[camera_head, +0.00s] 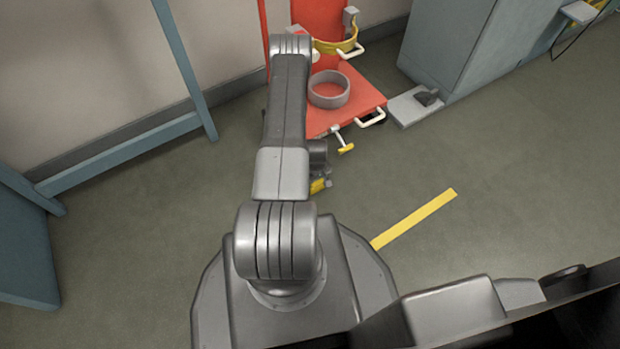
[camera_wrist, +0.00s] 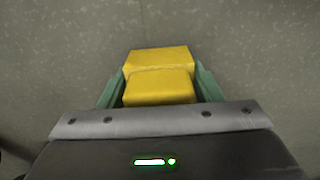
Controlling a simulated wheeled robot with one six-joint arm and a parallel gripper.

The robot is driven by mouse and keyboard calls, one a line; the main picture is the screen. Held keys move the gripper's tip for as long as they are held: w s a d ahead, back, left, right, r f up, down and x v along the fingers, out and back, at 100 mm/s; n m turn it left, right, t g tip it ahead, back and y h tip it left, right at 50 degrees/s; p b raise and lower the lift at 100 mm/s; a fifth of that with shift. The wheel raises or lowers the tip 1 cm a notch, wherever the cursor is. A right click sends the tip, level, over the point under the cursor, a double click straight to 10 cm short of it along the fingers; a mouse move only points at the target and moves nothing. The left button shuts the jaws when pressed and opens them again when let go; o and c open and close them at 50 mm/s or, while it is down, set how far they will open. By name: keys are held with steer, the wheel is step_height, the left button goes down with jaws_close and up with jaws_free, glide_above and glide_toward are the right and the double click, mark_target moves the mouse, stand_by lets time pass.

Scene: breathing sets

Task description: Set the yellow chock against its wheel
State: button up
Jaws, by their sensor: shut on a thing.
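The yellow chock (camera_wrist: 158,86) sits between the green fingers of my gripper (camera_wrist: 160,78) in the wrist view. My gripper is shut on it, with bare floor beyond it. In the head view a small part of the yellow chock (camera_head: 319,186) shows beside my arm, which hides most of my gripper. It is in front of the red cart (camera_head: 368,94), apart from it. I cannot make out the chock's wheel in either view.
The red cart carries a grey ring (camera_head: 329,92) and a yellow band (camera_head: 337,46). A yellow-tipped lever (camera_head: 345,148) sticks out at its front. A grey-blue cabinet (camera_head: 470,50) stands right of it. A yellow floor stripe (camera_head: 415,218) lies on open floor at right.

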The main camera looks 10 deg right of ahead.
steer(key=w+b, duration=0.1)
steer(key=w, duration=0.1)
steer(key=w+a, duration=0.1)
steer(key=shift+w+a+f+b, duration=0.15)
steer(key=shift+w+a+b, duration=0.05)
steer(key=shift+w+b, duration=0.2)
steer(key=shift+s+f+b, duration=0.1)
steer(key=shift+f+b, duration=0.2)
steer(key=shift+f, duration=0.2)
steer(key=shift+r, duration=0.1)
steer(key=shift+f, duration=0.2)
steer(key=o, duration=1.2)
steer(key=shift+r, duration=0.1)
